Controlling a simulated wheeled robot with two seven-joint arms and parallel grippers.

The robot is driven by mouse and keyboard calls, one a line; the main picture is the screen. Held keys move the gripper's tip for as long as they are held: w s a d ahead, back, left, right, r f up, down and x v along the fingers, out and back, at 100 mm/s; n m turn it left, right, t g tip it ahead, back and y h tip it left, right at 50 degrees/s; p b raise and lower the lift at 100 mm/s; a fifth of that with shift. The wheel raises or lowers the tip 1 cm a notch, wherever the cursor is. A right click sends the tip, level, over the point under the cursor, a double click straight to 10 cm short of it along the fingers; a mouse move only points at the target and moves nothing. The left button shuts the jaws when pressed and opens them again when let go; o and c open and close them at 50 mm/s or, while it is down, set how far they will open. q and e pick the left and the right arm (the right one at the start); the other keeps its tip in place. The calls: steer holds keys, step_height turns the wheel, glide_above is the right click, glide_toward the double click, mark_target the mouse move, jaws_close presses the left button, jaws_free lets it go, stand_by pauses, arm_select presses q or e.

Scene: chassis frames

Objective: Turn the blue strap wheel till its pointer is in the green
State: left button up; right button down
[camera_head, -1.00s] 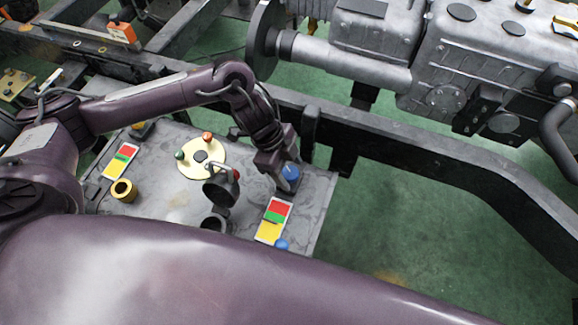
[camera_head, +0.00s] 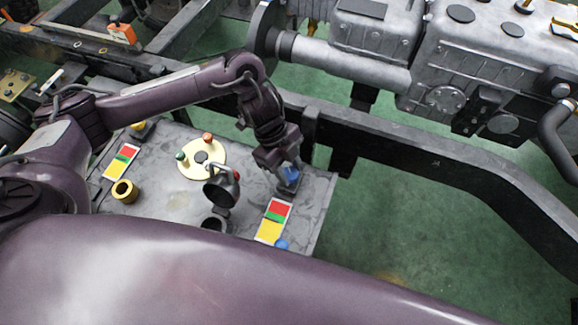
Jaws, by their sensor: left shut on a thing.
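The blue strap wheel (camera_head: 291,174) sits at the right side of the grey plate (camera_head: 175,205), just above a card with red, green and yellow bands (camera_head: 273,219). My left gripper (camera_head: 287,181) points down at the wheel and is shut on it, hiding part of it. I cannot make out where the wheel's pointer stands. A smaller blue piece (camera_head: 281,244) is at the card's lower end. My right gripper is not in view.
A dark chassis rail (camera_head: 420,163) runs behind and right.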

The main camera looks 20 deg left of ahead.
arm_select(q)
steer(key=m+g, duration=0.1)
steer(key=m, duration=0.2)
steer(key=shift+w+r, duration=0.1)
steer(key=shift+m+y+p, duration=0.3)
steer(key=shift+m+p, duration=0.1)
steer(key=shift+m, duration=0.1)
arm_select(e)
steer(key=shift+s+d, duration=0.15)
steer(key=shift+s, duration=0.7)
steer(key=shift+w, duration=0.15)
arm_select(q)
steer(key=o, duration=1)
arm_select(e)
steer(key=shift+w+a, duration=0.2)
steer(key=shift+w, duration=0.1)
